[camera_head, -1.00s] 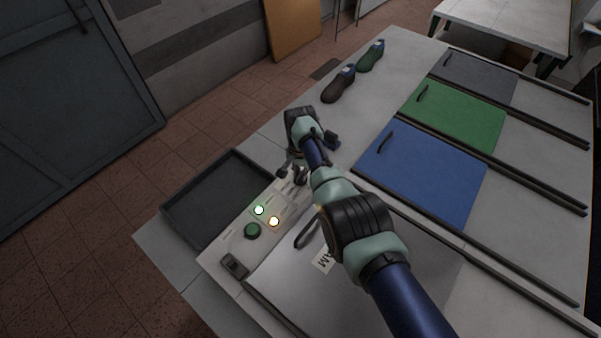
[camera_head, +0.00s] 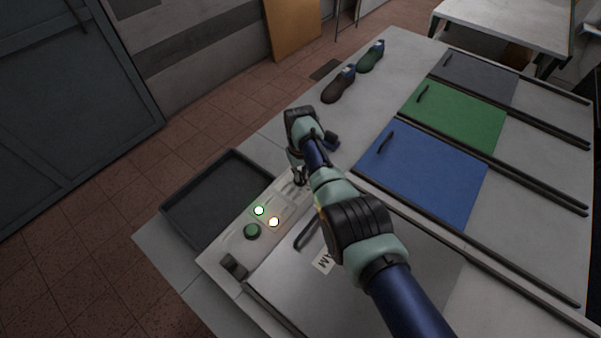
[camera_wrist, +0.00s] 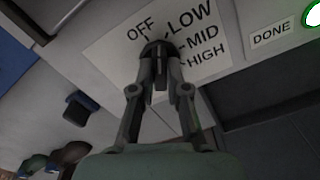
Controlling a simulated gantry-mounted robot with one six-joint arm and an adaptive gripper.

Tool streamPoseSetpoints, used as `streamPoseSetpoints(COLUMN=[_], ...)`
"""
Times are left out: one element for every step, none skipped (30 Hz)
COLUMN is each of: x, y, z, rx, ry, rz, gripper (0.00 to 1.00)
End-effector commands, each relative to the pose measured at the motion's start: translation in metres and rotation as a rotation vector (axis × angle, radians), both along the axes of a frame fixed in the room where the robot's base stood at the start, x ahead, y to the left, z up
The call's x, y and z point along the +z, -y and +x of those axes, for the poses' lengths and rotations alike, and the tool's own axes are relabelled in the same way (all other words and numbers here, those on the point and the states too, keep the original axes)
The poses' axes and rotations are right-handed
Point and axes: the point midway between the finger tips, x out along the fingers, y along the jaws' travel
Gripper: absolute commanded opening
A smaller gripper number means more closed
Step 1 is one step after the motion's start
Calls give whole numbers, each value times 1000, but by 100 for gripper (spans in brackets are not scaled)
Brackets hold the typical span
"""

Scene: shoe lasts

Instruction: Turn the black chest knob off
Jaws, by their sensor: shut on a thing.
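The black chest knob (camera_wrist: 160,80) shows in the wrist view on a white dial plate (camera_wrist: 110,50) printed OFF, LOW, MID and HIGH. My gripper (camera_wrist: 159,50) is shut on the knob, with a finger on each side of it. The fingers hide much of the knob, so I cannot tell which mark it points to. In the head view my gripper (camera_head: 299,178) is down at the far end of the light control panel (camera_head: 216,256), and my wrist hides the knob.
A green lamp (camera_head: 259,211), an orange lamp (camera_head: 274,222), a green button (camera_head: 252,231) and a black switch (camera_head: 233,265) sit on the panel. An empty dark tray (camera_head: 180,226) lies beside it. Two shoe lasts (camera_head: 338,88) (camera_head: 371,57) stand farther back. A blue panel (camera_head: 425,175) lies right.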

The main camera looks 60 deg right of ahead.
Motion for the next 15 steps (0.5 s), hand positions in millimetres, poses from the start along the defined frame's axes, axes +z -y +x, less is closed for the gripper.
streamPoseSetpoints(x=[0, 0, 0, 0, 0, 0, 0, 0, 0, 0, 0, 0, 0, 0, 0], y=[0, 0, 0, 0, 0, 0, 0, 0, 0, 0, 0, 0, 0, 0, 0], z=[0, 0, 0, 0, 0, 0, 0, 0, 0, 0, 0, 0, 0, 0, 0], rx=[40, 68, 104, 131, 157, 191, 215, 239, 269, 291, 312, 338, 356, 374, 394], ry=[1, 1, 1, 0, 0, 0, 0, 0, 0, 0, 0, 0, 0, 0, 0], rz=[-1, -1, -1, 0, 0, 0, 0, 0, 0, 0, 0, 0, 0, 0, 0], gripper=[0, 0, 0, 0, 0, 0, 0, 0, 0, 0, 0, 0, 0, 0, 0])
